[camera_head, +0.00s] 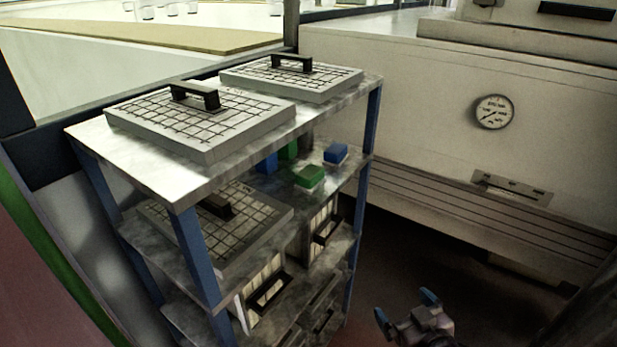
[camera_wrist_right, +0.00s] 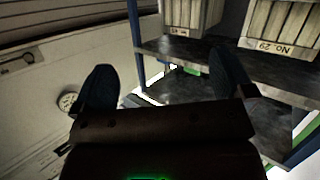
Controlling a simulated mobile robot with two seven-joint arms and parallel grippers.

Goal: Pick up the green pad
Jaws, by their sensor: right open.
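A green pad (camera_head: 310,177) lies on the second shelf of the rack, near its front right. A second green piece (camera_head: 288,148) is farther back, partly hidden by the top shelf. My right gripper (camera_head: 408,308) is open and empty, low in front of the rack at lower right, clearly apart from the pads. In the right wrist view its two dark blue fingers (camera_wrist_right: 168,84) are spread. A small green patch (camera_wrist_right: 190,70) shows between them, beyond a shelf; I cannot tell which piece it is. My left gripper is not in view.
Blue pads (camera_head: 336,153) lie beside the green ones. The rack's top shelf (camera_head: 230,155) carries two gridded plates with handles and overhangs the pads. Blue posts (camera_head: 367,120) bound the opening. Slatted crates (camera_head: 318,232) stand below. A pale wall with a gauge (camera_head: 494,112) is at right.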

